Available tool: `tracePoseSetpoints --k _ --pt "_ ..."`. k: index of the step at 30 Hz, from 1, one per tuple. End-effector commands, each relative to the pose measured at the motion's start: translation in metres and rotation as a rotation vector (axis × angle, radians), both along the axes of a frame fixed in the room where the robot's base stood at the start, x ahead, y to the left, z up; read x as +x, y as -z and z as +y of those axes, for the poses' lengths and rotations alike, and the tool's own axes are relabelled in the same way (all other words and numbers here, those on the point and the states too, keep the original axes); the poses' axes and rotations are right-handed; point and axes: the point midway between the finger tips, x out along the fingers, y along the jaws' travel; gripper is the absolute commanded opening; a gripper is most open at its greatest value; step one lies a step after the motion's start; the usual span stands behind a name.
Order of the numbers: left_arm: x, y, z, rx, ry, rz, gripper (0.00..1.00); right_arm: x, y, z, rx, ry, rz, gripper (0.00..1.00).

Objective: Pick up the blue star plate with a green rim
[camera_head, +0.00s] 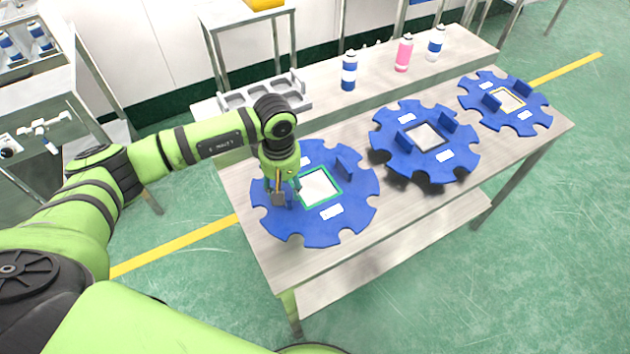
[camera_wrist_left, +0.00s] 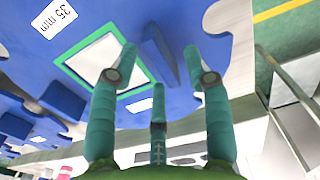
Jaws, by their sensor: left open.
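The blue star plate with a green rim (camera_head: 345,215) lies on the near left end of the table. The green rim frames a pale square centre, and one upright blue handle (camera_head: 345,169) stands right of it. My left gripper (camera_head: 283,196) is over the left part of the plate and hides part of it. In the left wrist view its teal fingers (camera_wrist_left: 158,52) are spread open, with an upright blue handle (camera_wrist_left: 158,56) of the plate showing between them. The fingers do not appear closed on it. My right gripper is not in view.
A blue star plate with a grey centre (camera_head: 445,170) and one with a yellow rim (camera_head: 532,105) lie further right on the table (camera_head: 290,260). A grey tray (camera_head: 235,101), a blue-and-white can (camera_head: 349,72), a pink can (camera_head: 403,54) and another can (camera_head: 436,44) stand behind.

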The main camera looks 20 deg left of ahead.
Motion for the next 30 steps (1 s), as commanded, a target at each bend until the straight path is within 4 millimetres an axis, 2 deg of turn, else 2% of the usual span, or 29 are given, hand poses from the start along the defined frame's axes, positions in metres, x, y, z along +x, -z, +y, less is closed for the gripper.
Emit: tracePoseSetpoints --k 1,6,12,13,16,17,30 --pt "-0.001 0.005 -0.001 0.000 -0.002 0.004 0.49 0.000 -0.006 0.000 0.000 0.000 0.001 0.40" --pt "0.000 0.021 -0.001 -0.001 0.000 0.000 0.49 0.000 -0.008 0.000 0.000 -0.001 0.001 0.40" --pt "0.000 0.022 -0.001 -0.002 0.000 -0.001 0.49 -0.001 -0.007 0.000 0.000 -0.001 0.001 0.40" --pt "0.000 0.022 -0.001 -0.002 0.000 -0.001 0.45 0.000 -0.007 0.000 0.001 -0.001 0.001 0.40" --pt "0.000 0.022 -0.001 -0.002 0.000 -0.001 0.05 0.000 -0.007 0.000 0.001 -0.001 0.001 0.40" --pt "0.000 0.022 -0.001 -0.002 0.000 -0.001 0.00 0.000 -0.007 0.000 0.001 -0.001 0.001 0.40" --pt "0.002 0.018 -0.001 -0.004 -0.001 -0.004 0.00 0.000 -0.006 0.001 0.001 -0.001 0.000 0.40"
